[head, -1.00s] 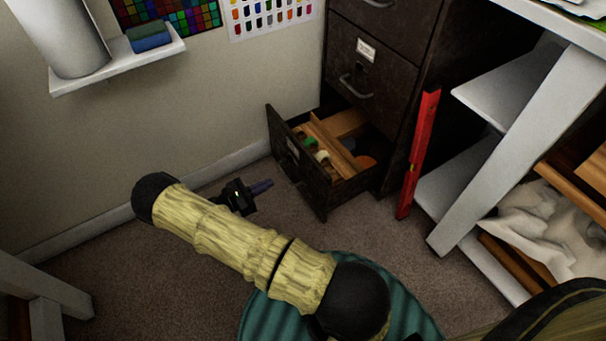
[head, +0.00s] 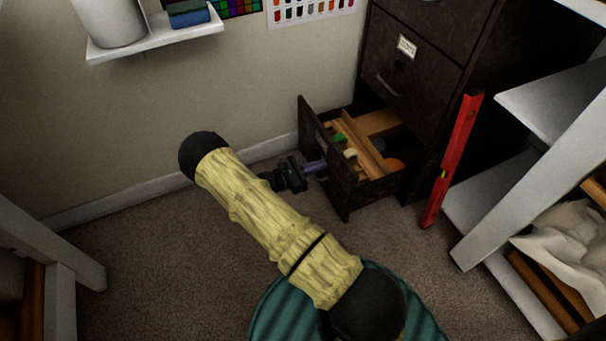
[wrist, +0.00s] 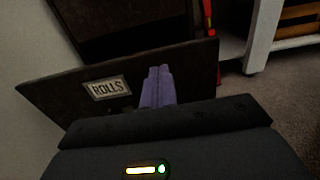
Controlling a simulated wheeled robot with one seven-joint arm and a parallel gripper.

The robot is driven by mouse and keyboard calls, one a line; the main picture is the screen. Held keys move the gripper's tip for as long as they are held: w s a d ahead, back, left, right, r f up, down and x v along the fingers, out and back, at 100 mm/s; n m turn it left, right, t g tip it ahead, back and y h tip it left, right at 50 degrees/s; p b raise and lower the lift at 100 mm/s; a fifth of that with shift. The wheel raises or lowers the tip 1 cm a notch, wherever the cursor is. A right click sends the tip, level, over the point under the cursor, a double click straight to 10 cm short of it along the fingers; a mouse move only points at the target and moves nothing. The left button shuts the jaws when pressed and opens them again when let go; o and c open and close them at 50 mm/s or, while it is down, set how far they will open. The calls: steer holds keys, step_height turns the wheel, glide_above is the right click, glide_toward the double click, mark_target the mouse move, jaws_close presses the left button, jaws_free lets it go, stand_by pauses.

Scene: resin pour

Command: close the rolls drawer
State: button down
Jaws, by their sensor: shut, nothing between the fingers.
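The rolls drawer (head: 338,180) is the bottom drawer of a dark metal cabinet (head: 412,82). It stands pulled out, with wooden dividers and several rolls inside. In the wrist view its front (wrist: 62,95) carries a label reading ROLLS (wrist: 108,88). My gripper (head: 318,166) is shut and empty, its purple fingers pointing at the drawer front. In the wrist view the fingers (wrist: 158,86) overlap the front just right of the label. I cannot tell whether they touch it. The drawer's handle is hidden.
A red level (head: 454,160) leans upright right of the drawer, by a white shelf unit (head: 500,190). The wall (head: 240,110) runs close along the left. Carpet (head: 180,265) is clear in front. A white table leg (head: 75,280) stands at left.

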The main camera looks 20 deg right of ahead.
mark_target(339, 157)
steer(key=d+b, duration=0.2)
steer(key=d, duration=0.2)
steer(key=shift+d+f, duration=0.1)
steer(key=shift+d, duration=0.2)
steer(key=shift+w+d, duration=0.1)
steer(key=shift+w, duration=0.05)
